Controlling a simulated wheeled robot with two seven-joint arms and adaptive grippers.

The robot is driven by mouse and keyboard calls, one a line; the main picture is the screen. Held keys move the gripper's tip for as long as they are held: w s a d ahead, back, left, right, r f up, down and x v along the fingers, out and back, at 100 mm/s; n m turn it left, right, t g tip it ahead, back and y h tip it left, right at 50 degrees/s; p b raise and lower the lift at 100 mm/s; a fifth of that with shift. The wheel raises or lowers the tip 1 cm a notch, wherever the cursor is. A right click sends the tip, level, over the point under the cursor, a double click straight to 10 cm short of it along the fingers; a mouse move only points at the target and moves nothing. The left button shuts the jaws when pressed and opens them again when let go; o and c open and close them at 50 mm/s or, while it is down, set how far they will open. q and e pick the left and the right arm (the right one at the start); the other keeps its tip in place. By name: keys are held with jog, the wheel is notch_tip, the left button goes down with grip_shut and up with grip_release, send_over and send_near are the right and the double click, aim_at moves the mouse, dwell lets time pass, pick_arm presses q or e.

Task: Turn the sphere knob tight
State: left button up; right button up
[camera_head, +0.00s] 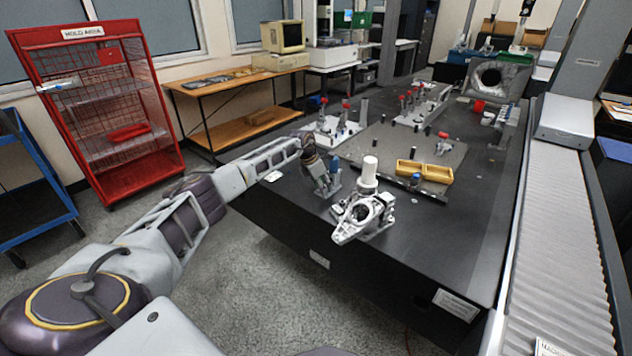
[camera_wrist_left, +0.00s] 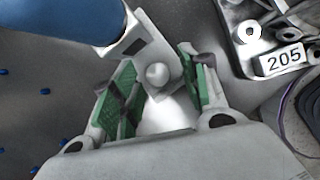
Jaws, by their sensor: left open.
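My left gripper (camera_head: 324,184) is at the near left part of the dark table, beside a small blue-topped fixture (camera_head: 335,163). In the left wrist view its two green-padded fingers (camera_wrist_left: 160,84) are spread apart. A small grey ball (camera_wrist_left: 157,75), which looks like the sphere knob, shows between them on a light grey bracket (camera_wrist_left: 150,35). A gap shows on both sides of the ball. A bright white rounded shape (camera_wrist_left: 166,113) lies below the ball, partly hidden by the gripper body. In the head view the knob cannot be made out. My right gripper is not in view.
A metal casting (camera_head: 364,222) with a white cylinder (camera_head: 370,172) stands right of the gripper. A plate labelled 205 (camera_wrist_left: 284,60) and a blue cylinder (camera_wrist_left: 62,18) are close by in the wrist view. A yellow tray (camera_head: 424,172) lies farther back.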

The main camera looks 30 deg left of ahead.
pick_arm(q)
jog(key=shift+d+n+y+p, duration=0.1)
jog(key=shift+n+y+p, duration=0.55)
jog(key=shift+n, duration=0.75)
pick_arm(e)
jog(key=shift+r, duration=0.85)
pick_arm(q)
jog(key=shift+d+n+y+p, duration=0.1)
jog(key=shift+n+y+p, duration=0.45)
jog(key=shift+n, duration=0.85)
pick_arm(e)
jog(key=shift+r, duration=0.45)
